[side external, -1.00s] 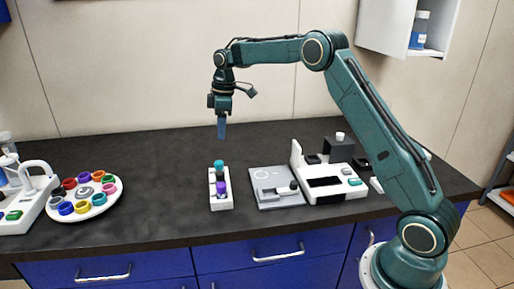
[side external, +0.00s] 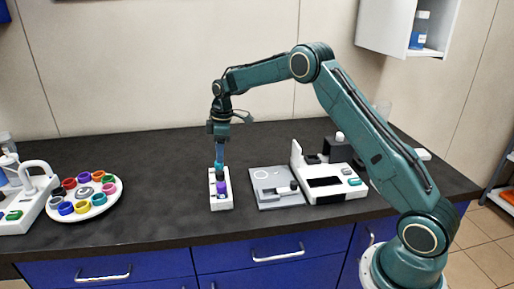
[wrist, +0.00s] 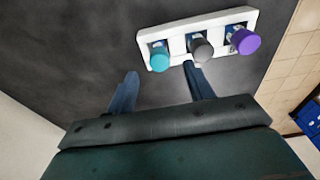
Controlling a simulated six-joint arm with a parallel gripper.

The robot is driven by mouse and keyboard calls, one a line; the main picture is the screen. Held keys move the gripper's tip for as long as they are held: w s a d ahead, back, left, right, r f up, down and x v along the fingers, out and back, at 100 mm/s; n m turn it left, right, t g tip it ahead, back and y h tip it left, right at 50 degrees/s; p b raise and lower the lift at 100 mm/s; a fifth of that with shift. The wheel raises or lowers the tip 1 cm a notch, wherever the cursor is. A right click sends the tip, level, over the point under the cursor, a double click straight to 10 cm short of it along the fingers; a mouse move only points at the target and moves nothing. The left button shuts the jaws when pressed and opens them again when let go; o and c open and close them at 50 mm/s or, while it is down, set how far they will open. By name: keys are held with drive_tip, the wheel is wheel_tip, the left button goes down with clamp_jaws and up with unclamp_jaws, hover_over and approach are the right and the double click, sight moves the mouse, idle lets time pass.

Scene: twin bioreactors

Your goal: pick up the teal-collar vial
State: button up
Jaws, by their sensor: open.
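The teal-collar vial (side external: 219,166) stands in the back slot of a small white rack (side external: 229,203) on the dark counter. In the wrist view its teal cap (wrist: 160,60) is at the left end of the rack, beside a grey-capped vial (wrist: 200,48) and a purple-capped vial (wrist: 245,41). My gripper (side external: 219,155) points down just over the teal vial in the side view. In the wrist view the two blue fingers of my gripper (wrist: 161,82) are apart with nothing between them. The teal cap lies just beyond the fingertips, roughly in line with the gap.
A white round tray (side external: 112,200) of several coloured rings lies to the left, near a white device (side external: 40,195). Right of the rack are a grey plate (side external: 270,202) and a white instrument (side external: 340,188). The counter behind the rack is clear.

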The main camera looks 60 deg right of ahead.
drive_tip(key=shift+f, duration=0.25)
drive_tip(key=shift+f, duration=0.1)
drive_tip(key=shift+w+a+f, duration=0.1)
drive_tip(key=shift+w+f, duration=0.05)
drive_tip(key=shift+f, duration=1.1)
drive_tip(key=shift+w+a+f, duration=0.1)
drive_tip(key=shift+f, duration=1.15)
drive_tip(key=c, duration=1)
